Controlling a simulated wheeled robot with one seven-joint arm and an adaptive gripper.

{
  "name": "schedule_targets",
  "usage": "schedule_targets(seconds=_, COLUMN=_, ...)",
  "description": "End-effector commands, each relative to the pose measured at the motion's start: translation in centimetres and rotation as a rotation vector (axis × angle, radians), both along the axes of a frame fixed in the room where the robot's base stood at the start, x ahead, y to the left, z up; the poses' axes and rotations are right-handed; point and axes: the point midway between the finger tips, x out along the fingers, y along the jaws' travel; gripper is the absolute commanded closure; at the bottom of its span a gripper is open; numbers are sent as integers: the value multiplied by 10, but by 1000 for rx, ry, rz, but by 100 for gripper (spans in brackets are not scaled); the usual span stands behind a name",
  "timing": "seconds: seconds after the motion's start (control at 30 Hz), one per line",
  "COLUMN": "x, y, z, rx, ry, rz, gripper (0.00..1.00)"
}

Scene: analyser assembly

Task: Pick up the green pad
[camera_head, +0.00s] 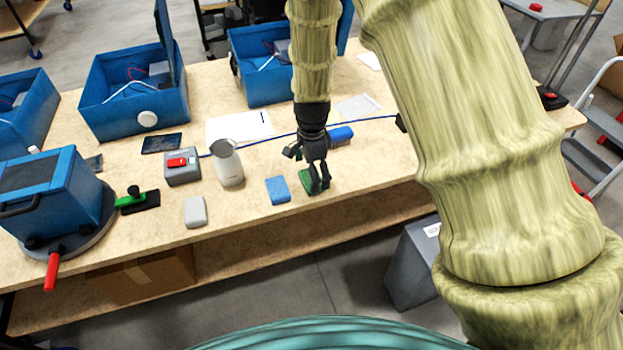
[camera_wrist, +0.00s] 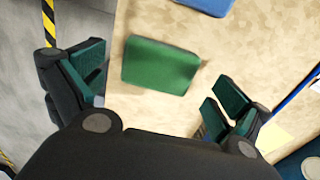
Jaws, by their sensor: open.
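The green pad (camera_wrist: 160,64) lies flat on the wooden table near its front edge. In the head view the pad (camera_head: 307,184) is partly hidden by my gripper (camera_head: 320,188). My gripper points down above the pad, with its fingers apart and nothing between them. In the wrist view the fingers (camera_wrist: 160,88) stand on either side of the pad, which sits a little ahead of them. I cannot tell how high the fingertips are above the table.
A blue pad (camera_head: 277,190) lies left of the green one, a grey pad (camera_head: 195,212) farther left. A white jug (camera_head: 228,165) and a blue cylinder (camera_head: 341,135) stand nearby. A blue cable runs behind. The table (camera_head: 372,185) is clear right of the green pad.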

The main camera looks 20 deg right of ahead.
Motion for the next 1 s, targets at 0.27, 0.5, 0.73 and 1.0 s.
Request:
schedule_targets(seconds=0.27, x=0, y=0, z=-12, rx=1, ry=0, rz=0, gripper=0)
schedule_targets(seconds=0.5, x=0, y=0, z=-12, rx=0, ry=0, rz=0, gripper=13)
schedule_targets(seconds=0.73, x=0, y=0, z=-12, rx=0, ry=0, rz=0, gripper=38)
schedule_targets(seconds=1.0, x=0, y=0, z=-11, rx=0, ry=0, rz=0, gripper=38)
